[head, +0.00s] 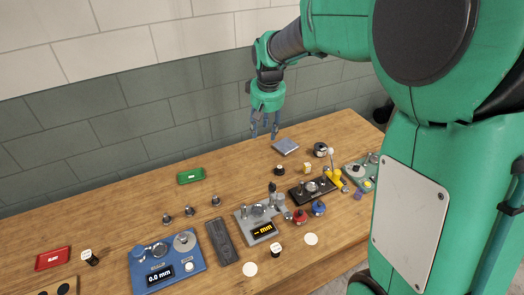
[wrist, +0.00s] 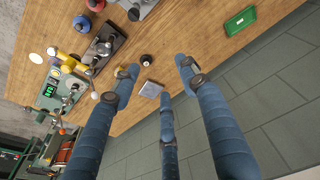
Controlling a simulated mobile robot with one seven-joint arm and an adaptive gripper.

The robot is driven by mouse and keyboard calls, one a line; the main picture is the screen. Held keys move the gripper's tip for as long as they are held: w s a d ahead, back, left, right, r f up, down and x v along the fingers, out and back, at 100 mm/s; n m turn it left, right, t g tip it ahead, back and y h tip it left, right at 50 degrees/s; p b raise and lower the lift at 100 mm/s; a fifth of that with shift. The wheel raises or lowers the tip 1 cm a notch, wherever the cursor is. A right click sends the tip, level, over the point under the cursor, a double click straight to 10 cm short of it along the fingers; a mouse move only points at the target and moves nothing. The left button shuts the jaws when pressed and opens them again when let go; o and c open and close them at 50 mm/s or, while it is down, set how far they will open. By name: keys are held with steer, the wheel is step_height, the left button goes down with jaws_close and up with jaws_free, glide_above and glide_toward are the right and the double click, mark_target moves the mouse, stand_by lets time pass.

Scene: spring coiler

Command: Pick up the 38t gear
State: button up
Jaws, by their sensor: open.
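My gripper (head: 265,131) hangs above the back of the wooden table, fingers pointing down, spread and empty. In the wrist view its three blue fingers (wrist: 160,82) are apart with nothing between them. I cannot read a 38t label on anything. Several small grey metal round parts stand on the table, such as one at the left (head: 167,220), one in the middle (head: 190,211) and one at the right (head: 215,200); whether any is the 38t gear I cannot tell. Round metal parts also sit on the blue station (head: 165,268) and the grey station (head: 262,218).
A grey-blue flat block (head: 285,146) lies near my gripper, also in the wrist view (wrist: 151,89). A green tray (head: 190,176) and a red tray (head: 53,258) lie on the wooden table (head: 120,220). A black station (head: 308,190) stands right. The back middle is mostly clear.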

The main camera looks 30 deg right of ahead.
steer(key=w+d+f+g+p, duration=0.1)
steer(key=w+d+f, duration=0.6)
steer(key=w+f, duration=0.15)
steer(key=g+p, duration=0.1)
glide_above(280, 167)
step_height(280, 167, down, 13)
steer(key=shift+w+a+f, duration=0.1)
steer(key=shift+w+f, duration=0.2)
steer(key=shift+f, duration=0.05)
steer(key=shift+f, duration=0.15)
steer(key=shift+f, duration=4.15)
steer(key=shift+f, duration=0.1)
steer(key=shift+s+f, duration=0.15)
steer(key=shift+f, duration=2.35)
